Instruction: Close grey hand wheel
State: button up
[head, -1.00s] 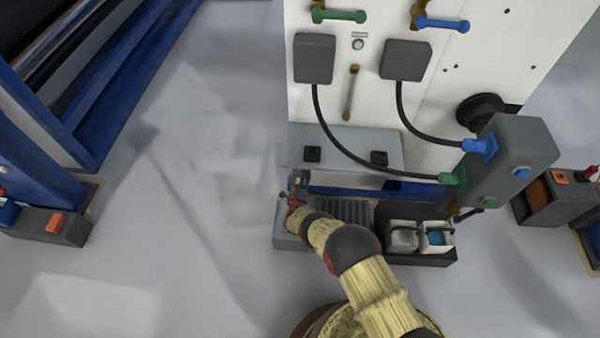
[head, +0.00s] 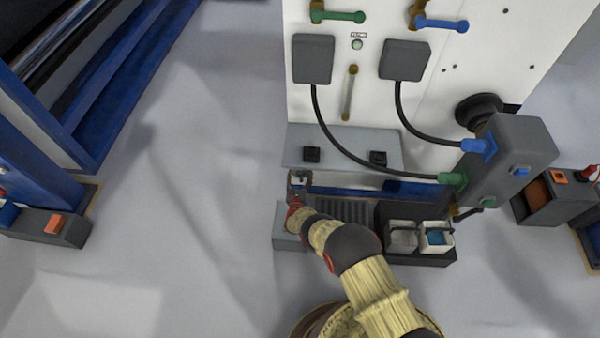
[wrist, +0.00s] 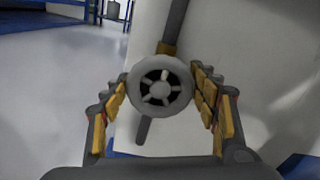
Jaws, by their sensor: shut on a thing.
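The grey hand wheel (wrist: 160,86) is a round spoked wheel in the middle of the wrist view. It sits on a grey pipe in front of a white panel, and the pipe shows above and below it. My gripper (wrist: 160,92) is shut on the wheel, with a yellow-padded finger at its left and right rim. In the head view my gripper (head: 299,180) is low at the left end of the machine's front, below the grey shelf. The wheel cannot be made out there.
A grey shelf (head: 345,146) with two black knobs juts out above my gripper. White containers (head: 420,236) stand in a dark tray to the right. Black cables run to a grey box (head: 510,155). The floor to the left is clear up to a blue frame (head: 50,150).

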jog(key=shift+s+f, duration=0.1)
jog(key=shift+f, duration=0.05)
jog(key=o, duration=1.2)
jog(key=s, duration=1.1)
jog(key=shift+s+a, duration=0.2)
jog(key=shift+s, duration=0.2)
